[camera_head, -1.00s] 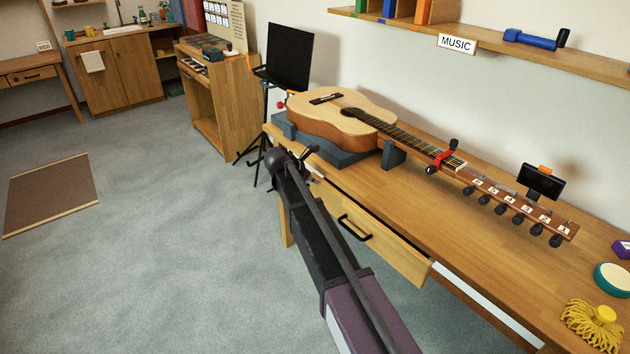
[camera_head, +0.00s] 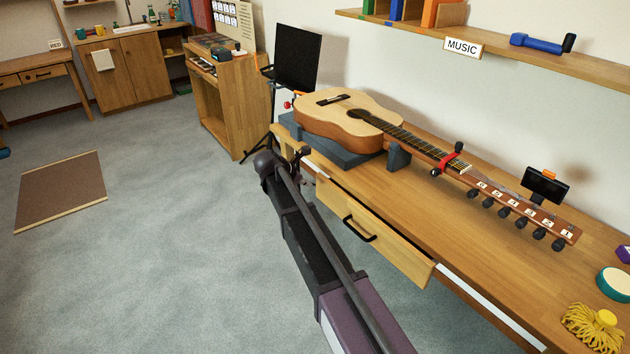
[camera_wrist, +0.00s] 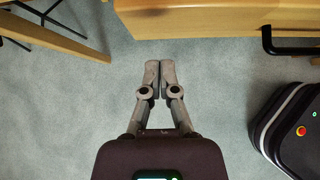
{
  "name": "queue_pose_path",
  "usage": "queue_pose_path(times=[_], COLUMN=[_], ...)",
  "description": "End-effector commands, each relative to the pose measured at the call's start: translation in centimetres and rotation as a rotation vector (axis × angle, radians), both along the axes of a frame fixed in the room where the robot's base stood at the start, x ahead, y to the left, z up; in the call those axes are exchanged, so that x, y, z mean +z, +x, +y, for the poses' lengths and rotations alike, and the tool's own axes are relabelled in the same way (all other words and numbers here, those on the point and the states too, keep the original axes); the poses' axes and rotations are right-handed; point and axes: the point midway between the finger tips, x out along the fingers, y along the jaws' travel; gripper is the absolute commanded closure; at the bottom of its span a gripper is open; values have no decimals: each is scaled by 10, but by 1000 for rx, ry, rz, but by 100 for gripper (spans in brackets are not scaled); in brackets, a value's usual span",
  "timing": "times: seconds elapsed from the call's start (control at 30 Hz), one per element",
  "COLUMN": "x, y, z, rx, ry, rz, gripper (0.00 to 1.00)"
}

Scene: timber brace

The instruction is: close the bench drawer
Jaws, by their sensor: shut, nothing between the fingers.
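The bench drawer (camera_head: 385,240) stands partly out from under the front edge of the wooden bench (camera_head: 475,235). Its front is light wood with a black bar handle (camera_head: 358,230). In the wrist view the drawer front (camera_wrist: 215,22) crosses the top, with the handle (camera_wrist: 288,44) at the right. My gripper (camera_wrist: 160,66) is shut and empty, its fingertips together just below the left part of the drawer front in the picture, with floor showing between. In the head view my arm hides most of the gripper, near the drawer's far end.
A guitar (camera_head: 345,115) lies on the bench on a dark support (camera_head: 335,150). A music stand (camera_head: 290,65) stands beyond the bench's far end. A yellow mop-like thing (camera_head: 595,325) and a teal round thing (camera_head: 615,283) lie near the right end. Open carpet (camera_head: 160,250) is at the left.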

Motion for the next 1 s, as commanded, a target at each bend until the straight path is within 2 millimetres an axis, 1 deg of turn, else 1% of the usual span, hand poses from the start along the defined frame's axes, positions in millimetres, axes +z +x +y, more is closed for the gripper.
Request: queue_pose_path(times=[0.03,0.5,0.7,1.0], x=[9,46,55,58], y=[-4,-28,-34,-37], z=[3,30,38,41], rx=[0,-2,-4,-4], ry=[0,0,0,0], rz=[0,1,1,1], gripper=[100,100,100,100])
